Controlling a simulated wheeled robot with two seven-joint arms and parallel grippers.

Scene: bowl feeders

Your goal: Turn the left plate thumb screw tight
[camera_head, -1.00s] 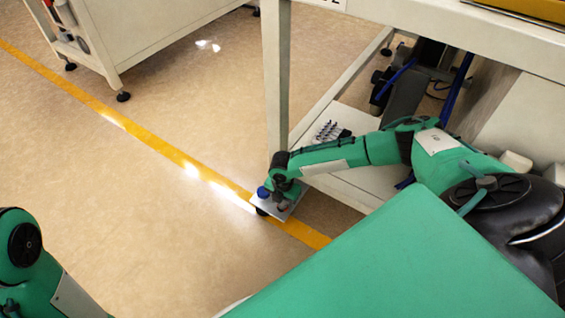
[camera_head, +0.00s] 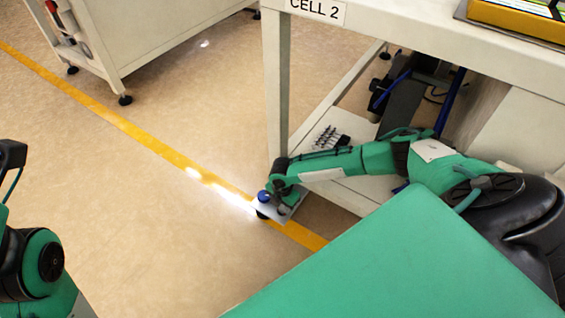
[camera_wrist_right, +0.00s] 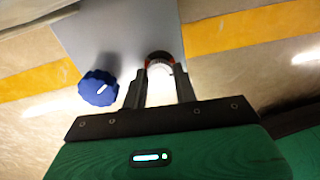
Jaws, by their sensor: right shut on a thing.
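A light grey plate (camera_wrist_right: 95,35) extends from the fingers in the right wrist view. It shows small and partly covered in the head view (camera_head: 289,211). A blue ribbed thumb screw (camera_wrist_right: 98,88) with a white mark stands at the plate's left side, apart from my fingers. It also shows in the head view (camera_head: 264,196). My right gripper (camera_wrist_right: 160,82) is shut on a round thing with a dark red rim (camera_wrist_right: 159,57), beside the blue screw. Glare and the fingers hide most of that round thing. My left arm is at the left edge; its fingers do not show.
The bench marked CELL 2 (camera_head: 318,10) has a leg (camera_head: 278,100) just beyond my right gripper. Its lower shelf (camera_head: 352,188) holds small dark parts (camera_head: 328,136). A white cabinet (camera_head: 150,45) stands at the back left. The floor at left is open, with a yellow line (camera_head: 130,128).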

